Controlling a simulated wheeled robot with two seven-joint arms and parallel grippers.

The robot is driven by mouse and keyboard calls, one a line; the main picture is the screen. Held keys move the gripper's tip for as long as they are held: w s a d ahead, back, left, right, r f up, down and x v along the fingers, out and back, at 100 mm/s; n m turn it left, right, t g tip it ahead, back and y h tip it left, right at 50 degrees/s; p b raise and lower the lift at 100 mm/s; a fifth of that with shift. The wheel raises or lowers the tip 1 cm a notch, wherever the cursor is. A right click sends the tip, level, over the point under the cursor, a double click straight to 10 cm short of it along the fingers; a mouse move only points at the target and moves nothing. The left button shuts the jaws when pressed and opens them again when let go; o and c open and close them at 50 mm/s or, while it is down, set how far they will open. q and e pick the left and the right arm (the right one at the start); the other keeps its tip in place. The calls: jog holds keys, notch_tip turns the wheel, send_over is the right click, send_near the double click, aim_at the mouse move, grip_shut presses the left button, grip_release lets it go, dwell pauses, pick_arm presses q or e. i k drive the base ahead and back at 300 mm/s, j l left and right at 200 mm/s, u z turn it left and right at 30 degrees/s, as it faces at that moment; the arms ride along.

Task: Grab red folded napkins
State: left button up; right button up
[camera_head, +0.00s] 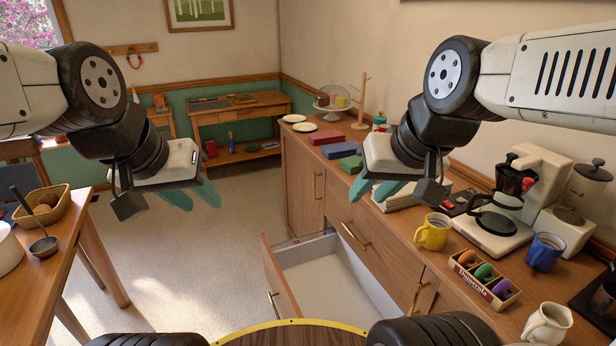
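The red folded napkins (319,137) lie as a flat stack on the wooden counter, towards its far end. A blue folded stack (339,150) and a green one (351,164) lie just nearer, in a row with it. My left gripper (194,195) has two teal fingers apart and empty, above the floor to the left of the counter. My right gripper (374,190) also has its teal fingers apart and empty. It shows in front of the counter, nearer to me than the napkins and lower in the picture.
An open, empty drawer (325,280) juts out from the counter (305,180). A wooden table (50,280) stands left. The floor between is clear.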

aim_at(334, 137)
jog(key=i+j+z, duration=0.1)
jog(key=j, duration=0.2)
jog(key=i+j+z, duration=0.25)
jog(key=j, duration=0.4)
jog(key=i+j+z, duration=0.1)
jog(key=i+j, duration=0.15)
jog(key=i+j+z, duration=0.35)
jog(key=j, duration=0.25)
jog(key=i+j+z, duration=0.15)
jog(key=i+j, duration=0.15)
jog(key=i+j+z, duration=0.2)
jog(key=j, duration=0.2)
jog(key=i+j+z, duration=0.15)
jog(key=j, duration=0.25)
jog(key=i+j+z, duration=0.2)
jog(key=j, duration=0.2)
jog(key=j+z, duration=0.15)
jog(key=j, duration=0.25)
jog(key=i+j+z, duration=0.1)
jog(key=j, duration=0.3)
jog(key=i+j, duration=0.25)
jog(key=j+z, duration=0.05)
jog(key=j, duration=0.05)
